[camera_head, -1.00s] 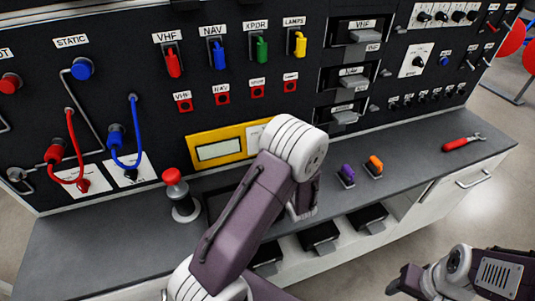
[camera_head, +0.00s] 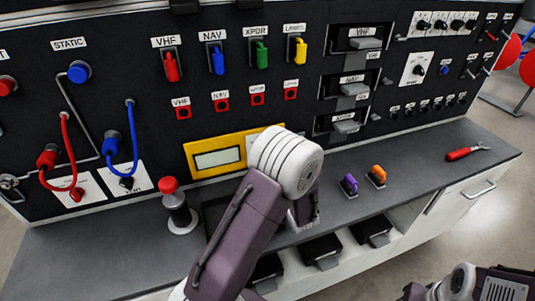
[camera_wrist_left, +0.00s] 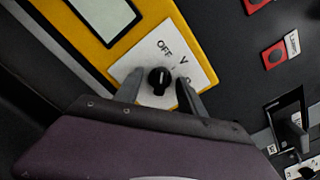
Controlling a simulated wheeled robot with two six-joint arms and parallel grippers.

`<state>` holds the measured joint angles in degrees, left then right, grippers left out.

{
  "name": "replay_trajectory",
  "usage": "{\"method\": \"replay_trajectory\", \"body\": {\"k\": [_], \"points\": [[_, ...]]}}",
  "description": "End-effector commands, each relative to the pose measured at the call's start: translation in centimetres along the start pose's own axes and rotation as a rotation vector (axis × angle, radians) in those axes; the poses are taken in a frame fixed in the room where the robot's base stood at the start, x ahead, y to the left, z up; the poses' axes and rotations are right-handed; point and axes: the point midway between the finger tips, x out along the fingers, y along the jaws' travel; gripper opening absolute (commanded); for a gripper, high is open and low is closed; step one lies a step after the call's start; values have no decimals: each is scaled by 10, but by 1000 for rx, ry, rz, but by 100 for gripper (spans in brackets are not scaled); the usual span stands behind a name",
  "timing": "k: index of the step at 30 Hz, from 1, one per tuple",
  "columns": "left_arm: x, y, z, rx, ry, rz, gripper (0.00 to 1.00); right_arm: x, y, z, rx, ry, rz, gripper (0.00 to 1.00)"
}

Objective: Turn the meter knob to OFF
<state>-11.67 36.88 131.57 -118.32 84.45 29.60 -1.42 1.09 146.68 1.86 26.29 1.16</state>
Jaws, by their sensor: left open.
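The yellow meter (camera_head: 235,143) with a pale display is on the black panel, partly hidden behind my left arm in the head view. In the left wrist view its black round knob (camera_wrist_left: 160,80) sits on a white plate (camera_wrist_left: 204,73) marked OFF and V; another mark is partly covered. A small white mark shows on the knob's lower part. My left gripper (camera_wrist_left: 160,87) is open, with one finger on each side of the knob; contact is unclear. The head view hides these fingertips. My right gripper (camera_head: 413,292) is at the bottom right edge, mostly cut off.
A red-handled wrench (camera_head: 467,152) lies farther right. Red and blue hoses loop at the left.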

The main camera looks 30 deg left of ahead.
Motion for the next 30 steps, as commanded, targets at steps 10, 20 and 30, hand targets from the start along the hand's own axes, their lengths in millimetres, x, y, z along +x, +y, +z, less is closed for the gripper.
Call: {"method": "replay_trajectory", "body": {"k": [10,20,30], "points": [[-24,0,-1,1,1,-2,47,4,0,0,0,0,0,57],[-50,0,0,0,0,-1,47,7,0,1,0,0,0,57],[-50,0,0,0,-1,0,47,7,0,1,0,0,0,57]]}}
